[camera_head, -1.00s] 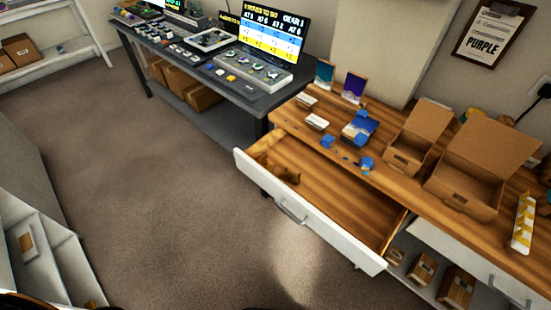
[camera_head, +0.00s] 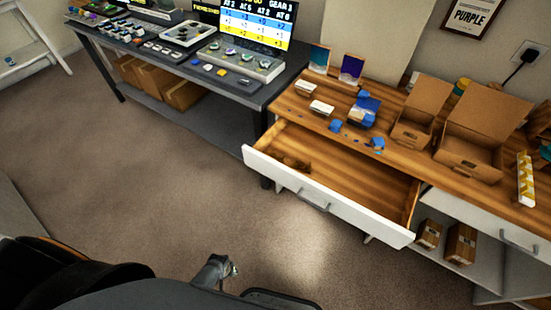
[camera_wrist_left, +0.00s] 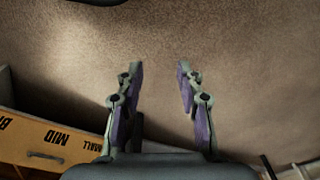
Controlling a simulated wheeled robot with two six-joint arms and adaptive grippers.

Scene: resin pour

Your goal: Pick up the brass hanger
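I cannot make out a brass hanger for certain in any view. A small brown object (camera_head: 290,160), too dark to name, lies in the left end of the open drawer (camera_head: 345,180) in the head view. My left gripper (camera_wrist_left: 160,75) is open and empty in the left wrist view, with its fingers apart above the carpet. In the head view, dark parts of my body and a small grey part of mine show at the bottom edge. My right gripper does not clearly show.
The wooden bench (camera_head: 400,155) carries two open cardboard boxes (camera_head: 470,140), small white boxes and blue pieces. The open drawer juts out over the floor. A dark table (camera_head: 200,75) with a screen (camera_head: 257,22) stands behind. A labelled wooden front (camera_wrist_left: 45,140) shows at lower left in the wrist view. The carpet is clear.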

